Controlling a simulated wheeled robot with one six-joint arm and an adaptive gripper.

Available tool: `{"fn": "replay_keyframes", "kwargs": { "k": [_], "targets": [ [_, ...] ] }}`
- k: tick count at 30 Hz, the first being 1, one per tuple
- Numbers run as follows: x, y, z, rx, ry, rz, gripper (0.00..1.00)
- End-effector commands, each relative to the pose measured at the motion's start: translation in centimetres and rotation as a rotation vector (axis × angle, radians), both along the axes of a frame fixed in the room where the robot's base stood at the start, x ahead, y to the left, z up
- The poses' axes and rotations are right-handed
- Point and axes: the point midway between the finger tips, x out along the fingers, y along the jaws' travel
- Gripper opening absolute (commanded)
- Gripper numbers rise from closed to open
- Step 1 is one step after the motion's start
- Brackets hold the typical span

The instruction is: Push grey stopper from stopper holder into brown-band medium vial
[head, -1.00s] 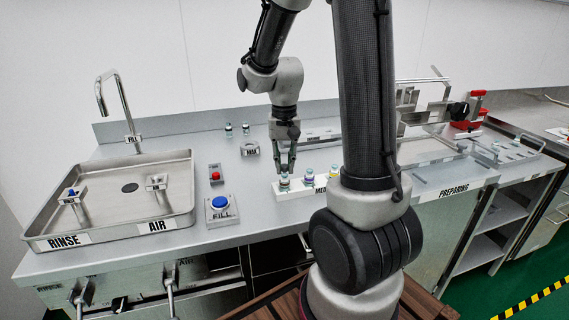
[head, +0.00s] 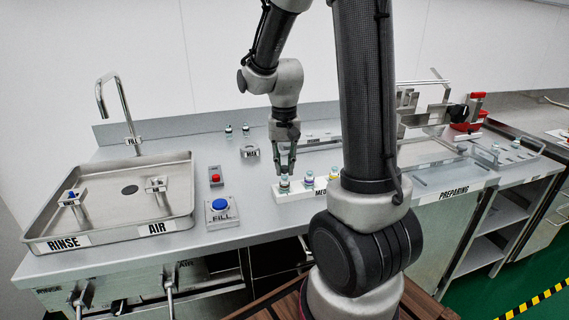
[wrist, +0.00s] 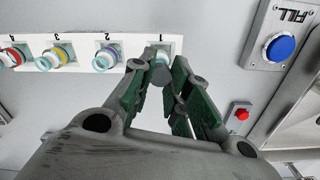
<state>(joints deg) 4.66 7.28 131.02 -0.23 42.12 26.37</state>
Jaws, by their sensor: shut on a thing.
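My gripper (head: 287,170) is over the left end of a white vial rack (head: 283,194). In the wrist view its green-padded fingers (wrist: 167,85) are shut on a small grey piece, the grey stopper (wrist: 161,75). The stopper is right by the mouth of the vial in slot 1 (wrist: 158,50); I cannot tell whether it is touching or seated. This vial (head: 284,182) stands upright under the fingertips in the head view. Its band colour is partly hidden, so I cannot confirm brown. I cannot identify the stopper holder.
Purple (wrist: 107,58), yellow (wrist: 54,57) and red (wrist: 14,57) banded vials stand in slots 2, 3 and 4. The FILL button (head: 219,204), red button (head: 215,176) and sink (head: 110,229) lie to the left.

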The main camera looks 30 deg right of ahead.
Motion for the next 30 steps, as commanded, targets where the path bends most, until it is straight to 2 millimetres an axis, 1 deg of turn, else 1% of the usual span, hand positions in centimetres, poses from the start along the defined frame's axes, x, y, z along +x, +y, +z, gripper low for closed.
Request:
{"fn": "replay_keyframes", "kwargs": {
  "k": [30],
  "targets": [
    [0.0,0.0,-1.2,0.001,0.001,0.0,0.09]
  ]
}}
